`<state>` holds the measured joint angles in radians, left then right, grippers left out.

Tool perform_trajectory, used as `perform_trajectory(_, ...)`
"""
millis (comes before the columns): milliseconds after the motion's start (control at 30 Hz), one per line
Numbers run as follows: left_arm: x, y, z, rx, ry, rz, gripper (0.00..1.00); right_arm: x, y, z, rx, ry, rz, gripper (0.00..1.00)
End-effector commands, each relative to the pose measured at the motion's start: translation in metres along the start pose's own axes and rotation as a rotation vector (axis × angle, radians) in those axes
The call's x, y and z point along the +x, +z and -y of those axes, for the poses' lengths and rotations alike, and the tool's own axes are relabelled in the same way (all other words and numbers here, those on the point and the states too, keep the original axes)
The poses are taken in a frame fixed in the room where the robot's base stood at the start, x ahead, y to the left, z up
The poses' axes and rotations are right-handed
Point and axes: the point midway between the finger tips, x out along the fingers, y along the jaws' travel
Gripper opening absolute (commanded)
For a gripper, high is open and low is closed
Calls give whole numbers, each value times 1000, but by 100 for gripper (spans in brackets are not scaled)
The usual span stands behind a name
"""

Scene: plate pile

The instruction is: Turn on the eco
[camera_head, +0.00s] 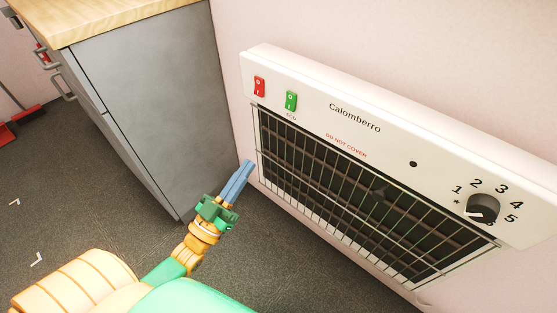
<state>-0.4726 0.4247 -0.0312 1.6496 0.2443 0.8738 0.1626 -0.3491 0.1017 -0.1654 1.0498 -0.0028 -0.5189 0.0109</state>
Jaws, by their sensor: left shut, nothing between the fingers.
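A white wall heater (300,62) marked "Calomberro" is fixed to the pink wall at the right. A green rocker switch (291,100), with the small label "ECO" under it, sits on its upper left panel. A red rocker switch (259,87) is just left of it. I cannot tell which way either switch is set. My left gripper (249,165) is shut and empty, its blue fingers pointing up toward the heater's left edge, below the switches. In the picture the tips lie clear of the green switch. My right gripper is not in view.
A grey cabinet (150,95) with a wooden top stands left of the heater, close to my left gripper. The heater has a dark wire grille (350,195) and a numbered dial (483,208). Dark floor (90,185) is open at the left.

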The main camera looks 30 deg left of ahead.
Motion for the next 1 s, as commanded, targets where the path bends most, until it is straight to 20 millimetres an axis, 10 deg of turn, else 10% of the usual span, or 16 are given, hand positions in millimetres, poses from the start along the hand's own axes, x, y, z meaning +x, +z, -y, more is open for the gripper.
perform_trajectory(100, -7, -14, -7, -19, 44, -155, 0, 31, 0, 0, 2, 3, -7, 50)
perform_trajectory(567, 0, -34, -10, -27, 59, -215, 0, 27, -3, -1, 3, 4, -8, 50)
perform_trajectory(1000, 86, -53, -14, -26, 58, -217, 0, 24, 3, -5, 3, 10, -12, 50)
